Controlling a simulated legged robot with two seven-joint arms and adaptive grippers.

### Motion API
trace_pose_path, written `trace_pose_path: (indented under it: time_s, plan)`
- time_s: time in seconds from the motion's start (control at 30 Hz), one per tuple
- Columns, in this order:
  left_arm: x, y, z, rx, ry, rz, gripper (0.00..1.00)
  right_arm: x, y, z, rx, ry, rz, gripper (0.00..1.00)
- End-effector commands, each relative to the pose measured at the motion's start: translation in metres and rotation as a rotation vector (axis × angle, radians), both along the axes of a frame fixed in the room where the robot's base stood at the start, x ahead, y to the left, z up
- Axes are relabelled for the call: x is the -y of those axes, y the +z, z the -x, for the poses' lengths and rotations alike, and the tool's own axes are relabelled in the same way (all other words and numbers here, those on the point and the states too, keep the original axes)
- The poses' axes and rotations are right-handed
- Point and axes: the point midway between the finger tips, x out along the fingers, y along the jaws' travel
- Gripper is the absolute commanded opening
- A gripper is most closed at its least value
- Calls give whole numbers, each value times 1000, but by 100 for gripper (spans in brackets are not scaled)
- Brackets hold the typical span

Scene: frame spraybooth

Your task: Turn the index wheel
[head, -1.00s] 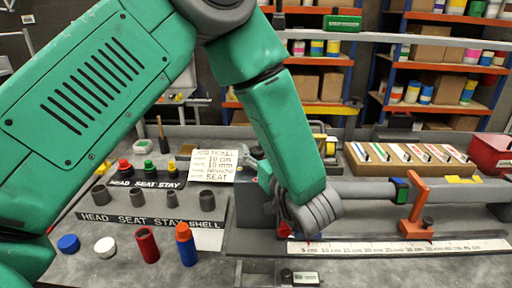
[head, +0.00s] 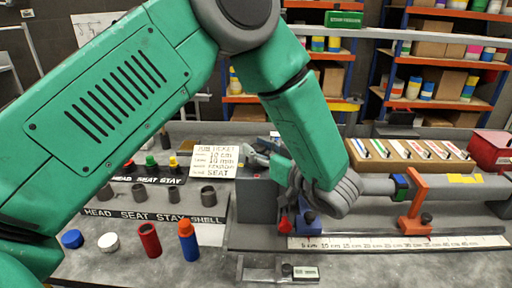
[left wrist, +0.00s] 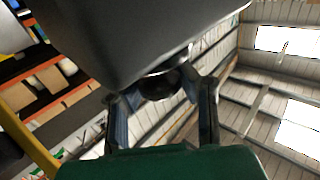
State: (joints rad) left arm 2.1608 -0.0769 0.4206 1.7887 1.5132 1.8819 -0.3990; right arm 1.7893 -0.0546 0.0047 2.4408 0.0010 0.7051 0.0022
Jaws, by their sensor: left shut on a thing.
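My left arm reaches across the head view to the grey fixture (head: 257,205) left of the long bar. Its left gripper (head: 262,158) points left there, partly hidden by my wrist. In the left wrist view the two fingers (left wrist: 162,98) are shut on a dark round part with a bright rim, which looks like the index wheel (left wrist: 160,84). It sits right against a large dark grey body (left wrist: 135,35). In the head view I cannot make out the wheel. My right gripper is in neither view.
An orange stand (head: 415,205) supports the bar behind a centimetre scale (head: 400,242). A job ticket (head: 215,161) stands left of the fixture. A red tube (head: 149,240) and a blue tube with orange top (head: 188,243) stand front left, near two caps. A rack of cups (head: 170,213) is behind.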

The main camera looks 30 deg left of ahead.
Motion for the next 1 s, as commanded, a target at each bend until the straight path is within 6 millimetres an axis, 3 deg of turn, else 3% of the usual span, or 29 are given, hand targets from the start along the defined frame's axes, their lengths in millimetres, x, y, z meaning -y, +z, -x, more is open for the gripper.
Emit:
trace_pose_path:
  time_s: [0.03, 0.07, 0.1, 0.13, 0.43, 0.57, 1.0]
  plan:
    - [3, -5, 1, -12, -7, 10, 0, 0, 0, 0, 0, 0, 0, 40]
    - [3, -5, 1, -12, -7, 10, 30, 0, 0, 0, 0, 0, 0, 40]
    - [3, -5, 1, -11, -6, 9, 44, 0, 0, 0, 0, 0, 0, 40]
    - [3, -5, 1, -10, -6, 9, 51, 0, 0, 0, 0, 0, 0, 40]
    - [-1, -2, 1, -3, -3, 5, 51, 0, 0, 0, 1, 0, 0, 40]
    - [7, -2, 2, -2, -4, 6, 51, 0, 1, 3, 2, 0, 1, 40]
    - [94, -3, 21, -4, -7, 4, 51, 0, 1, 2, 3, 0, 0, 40]
